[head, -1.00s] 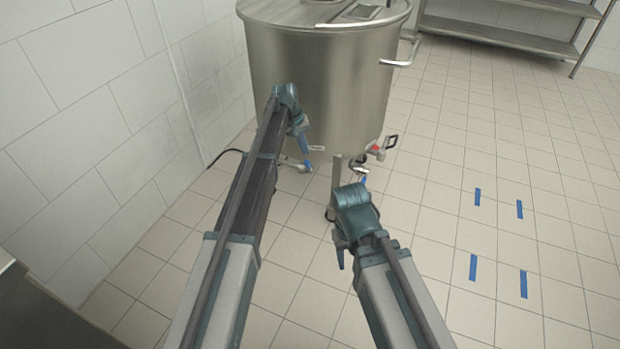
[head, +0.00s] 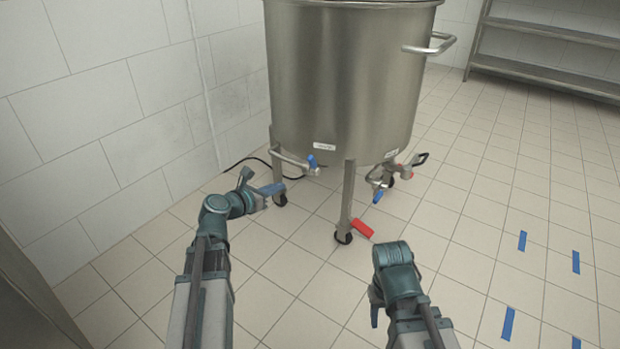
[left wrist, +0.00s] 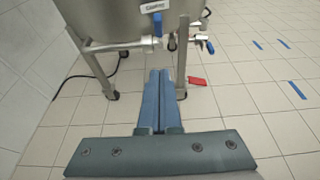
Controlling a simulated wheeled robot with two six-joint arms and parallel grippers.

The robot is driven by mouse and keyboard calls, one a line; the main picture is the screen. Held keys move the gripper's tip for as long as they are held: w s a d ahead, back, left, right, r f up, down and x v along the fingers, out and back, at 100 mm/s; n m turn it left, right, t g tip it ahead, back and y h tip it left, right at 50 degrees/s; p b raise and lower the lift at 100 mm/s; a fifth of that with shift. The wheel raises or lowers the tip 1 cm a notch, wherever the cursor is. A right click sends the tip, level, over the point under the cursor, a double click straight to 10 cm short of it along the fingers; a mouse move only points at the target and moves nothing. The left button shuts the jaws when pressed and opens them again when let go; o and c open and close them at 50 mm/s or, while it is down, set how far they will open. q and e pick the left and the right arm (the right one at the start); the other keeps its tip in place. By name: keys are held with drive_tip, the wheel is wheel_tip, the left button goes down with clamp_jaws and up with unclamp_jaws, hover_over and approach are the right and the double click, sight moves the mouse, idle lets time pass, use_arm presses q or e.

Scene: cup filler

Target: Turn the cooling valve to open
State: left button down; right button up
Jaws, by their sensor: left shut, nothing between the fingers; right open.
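The cooling valve (head: 312,162) has a blue lever on a steel pipe low on the tank, below a small white label. In the left wrist view the lever (left wrist: 158,24) stands across the pipe's line, and the label reads like "Cooling". My left gripper (head: 277,188) is shut and empty, left of the valve and apart from it in the head view. In the left wrist view its blue fingers (left wrist: 158,72) point forward, below the lever. My right gripper (head: 375,316) is open and points down over the floor at the lower right; its fingers are partly hidden.
The steel tank (head: 345,75) stands on legs with casters. Another outlet (head: 385,176) with blue and dark handles is to the right. A red piece (head: 362,228) is low near the front caster. The wall is at left; open tiled floor with blue tape marks (head: 522,241) is at right.

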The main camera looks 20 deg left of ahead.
sight(310, 156)
use_arm(q)
drive_tip(key=shift+w+r+b+x, duration=0.2)
drive_tip(key=shift+r+x, duration=0.25)
drive_tip(key=shift+x, duration=1.7)
drive_tip(key=shift+w+r+b+x, duration=0.1)
drive_tip(key=shift+r+b+x, duration=0.25)
drive_tip(key=shift+x, duration=1.8)
drive_tip(key=shift+w+r+b+x, duration=0.1)
drive_tip(key=shift+r+x, duration=0.4)
drive_tip(key=shift+x, duration=1.7)
drive_tip(key=shift+d, duration=0.1)
drive_tip(key=r+g+p, duration=0.1)
drive_tip(key=p, duration=0.2)
drive_tip(key=w+g+y+p, duration=0.1)
drive_tip(key=p, duration=0.2)
drive_tip(key=shift+d+r+g, duration=0.2)
drive_tip(key=shift+r+g, duration=0.1)
drive_tip(key=shift+r, duration=0.1)
drive_tip(key=shift+w+d+r+p, duration=0.25)
drive_tip(key=shift+w+r+p, duration=0.25)
drive_tip(key=shift+w+p, duration=0.35)
drive_tip(key=shift+w+d, duration=0.15)
drive_tip(key=shift+w, duration=0.2)
drive_tip(key=shift+r, duration=0.1)
